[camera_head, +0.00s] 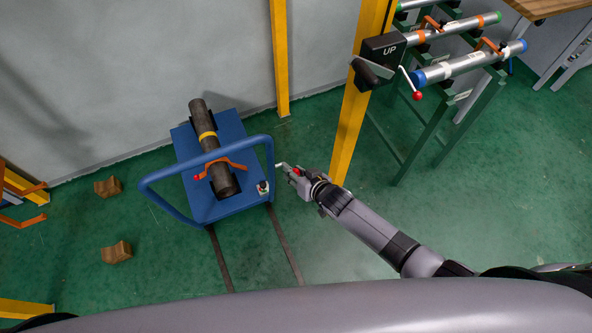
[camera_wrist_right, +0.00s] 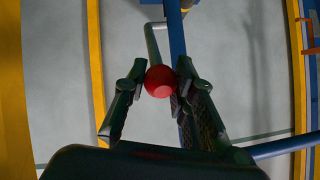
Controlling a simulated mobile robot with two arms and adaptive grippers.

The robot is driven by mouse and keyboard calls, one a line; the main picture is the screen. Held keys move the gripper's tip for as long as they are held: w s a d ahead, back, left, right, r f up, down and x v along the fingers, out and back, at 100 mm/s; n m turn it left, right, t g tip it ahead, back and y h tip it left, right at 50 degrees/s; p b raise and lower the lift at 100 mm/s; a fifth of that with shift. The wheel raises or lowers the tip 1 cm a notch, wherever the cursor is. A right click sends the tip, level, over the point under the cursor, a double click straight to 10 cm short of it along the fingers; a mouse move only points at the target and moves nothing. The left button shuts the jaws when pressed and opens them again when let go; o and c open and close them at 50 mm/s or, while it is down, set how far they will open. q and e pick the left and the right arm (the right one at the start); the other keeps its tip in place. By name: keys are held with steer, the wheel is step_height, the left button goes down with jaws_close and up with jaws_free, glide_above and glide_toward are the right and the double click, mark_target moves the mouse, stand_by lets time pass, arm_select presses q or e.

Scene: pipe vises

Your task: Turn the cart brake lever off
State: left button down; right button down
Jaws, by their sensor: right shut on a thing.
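The blue cart (camera_head: 211,137) stands on the green floor and carries a dark pipe (camera_head: 203,129) with a yellow band and an orange clamp. The brake lever is a thin metal rod (camera_head: 281,165) at the right side of the cart, ending in a red ball knob (camera_head: 296,171). In the right wrist view the red knob (camera_wrist_right: 160,81) sits between the fingers of my right gripper (camera_wrist_right: 161,84), with the lever rod (camera_wrist_right: 152,45) running up beyond it. My right gripper (camera_head: 292,173) is shut on the knob. My left gripper is out of view.
A yellow post (camera_head: 352,115) with a black UP box (camera_head: 384,49) and a red-knobbed crank stands close to the right of my gripper. A green rack (camera_head: 440,125) holds pipes beyond it. Two wooden blocks (camera_head: 108,186) lie left of the cart. The cart's blue handle (camera_head: 157,198) faces me.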

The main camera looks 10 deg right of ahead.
steer(key=shift+w+r, duration=0.15)
stand_by(0.4)
steer(key=c, duration=1.3)
jaws_free()
steer(key=v, duration=1.2)
steer(key=shift+r, duration=0.2)
steer(key=shift+w+a, duration=0.1)
